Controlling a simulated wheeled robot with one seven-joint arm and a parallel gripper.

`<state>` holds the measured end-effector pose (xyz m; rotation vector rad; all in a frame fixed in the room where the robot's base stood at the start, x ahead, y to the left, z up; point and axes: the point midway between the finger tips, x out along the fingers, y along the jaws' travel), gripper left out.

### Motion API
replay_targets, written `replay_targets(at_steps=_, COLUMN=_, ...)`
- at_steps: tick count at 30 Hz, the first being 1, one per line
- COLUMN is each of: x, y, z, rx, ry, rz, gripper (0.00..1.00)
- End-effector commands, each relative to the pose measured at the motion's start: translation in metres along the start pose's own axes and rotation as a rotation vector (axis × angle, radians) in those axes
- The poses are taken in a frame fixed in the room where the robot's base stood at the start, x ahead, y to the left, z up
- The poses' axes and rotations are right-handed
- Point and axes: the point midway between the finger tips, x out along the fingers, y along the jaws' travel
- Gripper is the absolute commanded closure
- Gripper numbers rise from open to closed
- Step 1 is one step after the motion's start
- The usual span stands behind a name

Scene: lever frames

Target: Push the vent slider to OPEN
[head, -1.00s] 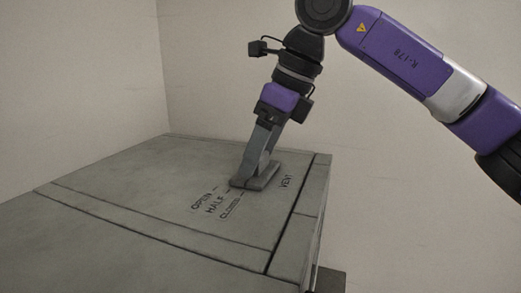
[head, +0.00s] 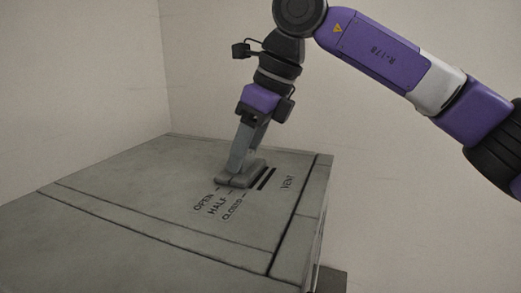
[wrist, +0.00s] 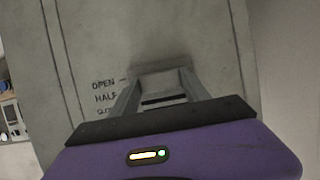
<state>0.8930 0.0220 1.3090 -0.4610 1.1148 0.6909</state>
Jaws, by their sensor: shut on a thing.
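The vent slider (head: 256,167) is a low grey block on top of the grey panel. Its left end is beside the OPEN mark (head: 204,202), with HALF (head: 217,206) and CLOSED (head: 232,213) further toward the front. My gripper (head: 231,177) is shut on the slider, fingers angled down onto it. Dark vent slots (head: 266,179) show on the slider's right side. In the wrist view, the slider (wrist: 160,80) is between my finger ends, level with the OPEN line, and a dark slot (wrist: 164,98) shows below it. The fingers hide part of the slider.
The panel top (head: 130,180) is flat and clear around the slider, with shallow seams and a VENT label (head: 287,183) at right. Pale walls (head: 80,80) stand behind. A small cluttered area (wrist: 12,120) shows at the wrist view's left edge.

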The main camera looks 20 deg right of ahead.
Motion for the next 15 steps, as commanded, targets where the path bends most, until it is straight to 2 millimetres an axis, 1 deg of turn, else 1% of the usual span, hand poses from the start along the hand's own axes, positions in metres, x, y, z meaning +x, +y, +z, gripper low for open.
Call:
replay_targets(at_steps=1, x=0.001, y=0.001, z=0.010, rx=-0.003, ry=0.001, rz=0.000, gripper=1.00)
replay_targets(at_steps=4, x=0.006, y=0.001, z=0.019, rx=-0.002, ry=0.000, rz=0.000, gripper=1.00)
replay_targets(at_steps=13, x=0.008, y=0.000, z=0.022, rx=-0.001, ry=-0.006, rz=-0.001, gripper=1.00)
replay_targets(at_steps=14, x=0.008, y=0.000, z=0.022, rx=-0.001, ry=-0.007, rz=-0.001, gripper=0.40)
replay_targets(at_steps=15, x=0.008, y=0.000, z=0.021, rx=-0.001, ry=-0.006, rz=-0.001, gripper=0.32)
